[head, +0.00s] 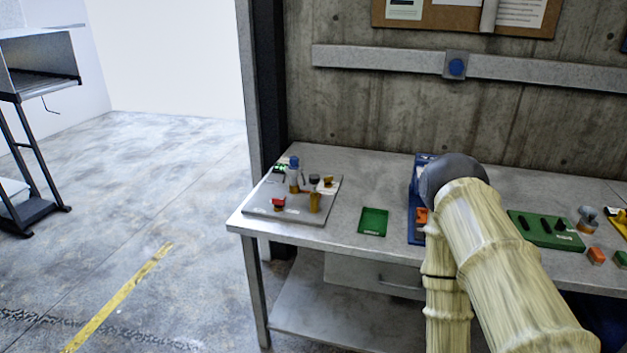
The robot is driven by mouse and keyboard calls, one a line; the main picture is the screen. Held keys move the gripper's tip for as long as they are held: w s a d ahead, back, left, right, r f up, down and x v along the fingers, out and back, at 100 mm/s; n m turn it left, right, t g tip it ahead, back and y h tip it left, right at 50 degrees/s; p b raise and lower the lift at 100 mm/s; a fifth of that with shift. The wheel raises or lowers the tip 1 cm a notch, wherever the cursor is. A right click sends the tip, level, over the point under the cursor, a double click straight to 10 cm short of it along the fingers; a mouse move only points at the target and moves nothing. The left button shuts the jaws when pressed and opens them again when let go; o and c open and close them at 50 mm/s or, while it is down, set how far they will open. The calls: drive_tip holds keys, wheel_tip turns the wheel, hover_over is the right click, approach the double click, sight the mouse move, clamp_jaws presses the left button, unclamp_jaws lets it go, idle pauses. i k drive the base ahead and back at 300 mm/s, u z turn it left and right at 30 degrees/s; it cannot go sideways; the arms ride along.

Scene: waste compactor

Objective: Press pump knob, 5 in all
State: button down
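A small device with a blue round top (294,163) stands on a grey board (262,205) at the left end of the bench; it may be the pump with its knob, but it is too small to be sure. A blue board (414,232) with an orange part (421,215) lies mid-bench, mostly hidden by my arm. My arm reaches over the bench in its cream sleeve, ending in a dark rounded joint. My gripper is hidden behind it, so what it touches cannot be seen.
The metal bench (340,160) stands against a concrete wall. The grey board also bears a red part (278,202) and brass pieces. A green tray (373,222) sits between the boards. A green board (545,232) and orange and green blocks lie right. Floor at left is open.

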sight(315, 179)
drive_tip(key=u, duration=1.6)
drive_tip(key=i, duration=2.9)
drive_tip(key=z, duration=2.8)
